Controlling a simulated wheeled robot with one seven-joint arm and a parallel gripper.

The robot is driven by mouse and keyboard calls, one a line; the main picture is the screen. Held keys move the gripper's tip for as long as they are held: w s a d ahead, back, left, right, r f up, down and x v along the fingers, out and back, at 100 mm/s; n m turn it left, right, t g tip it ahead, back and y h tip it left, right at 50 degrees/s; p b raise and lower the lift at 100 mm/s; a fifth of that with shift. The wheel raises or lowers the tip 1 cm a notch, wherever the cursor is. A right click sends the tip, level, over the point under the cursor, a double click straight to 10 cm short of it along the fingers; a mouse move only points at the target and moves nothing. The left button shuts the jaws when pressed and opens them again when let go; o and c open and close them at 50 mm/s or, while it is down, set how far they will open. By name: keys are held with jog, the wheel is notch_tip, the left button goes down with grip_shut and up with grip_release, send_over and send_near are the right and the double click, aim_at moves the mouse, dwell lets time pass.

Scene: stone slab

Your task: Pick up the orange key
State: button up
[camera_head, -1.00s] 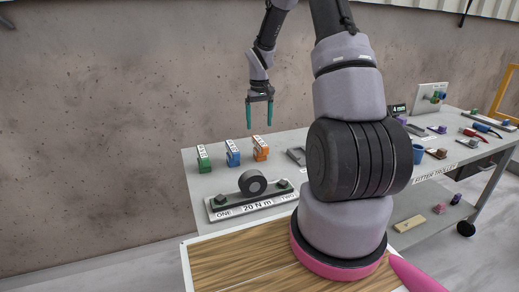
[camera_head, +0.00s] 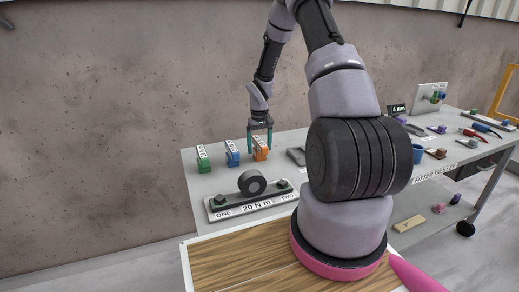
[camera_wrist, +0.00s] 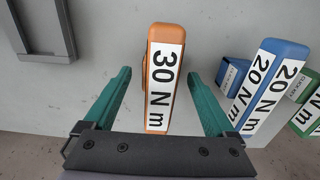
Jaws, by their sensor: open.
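The orange key (camera_head: 260,149) stands on the grey slab of the trolley, at the right end of a row of three coloured keys. In the wrist view the orange key (camera_wrist: 151,90) carries a white label reading 30 N m. My gripper (camera_head: 260,145) has come down over it. In the wrist view my gripper (camera_wrist: 160,100) is open, with one teal finger on each side of the orange key and a visible gap on both sides. The fingers do not appear to touch it.
The blue key (camera_head: 232,154) stands close beside the orange one, and the green key (camera_head: 203,160) is farther left. A grey bracket (camera_wrist: 43,25) lies on the other side. A torque fixture labelled 20 N m (camera_head: 252,200) lies in front.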

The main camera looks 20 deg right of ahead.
grip_shut()
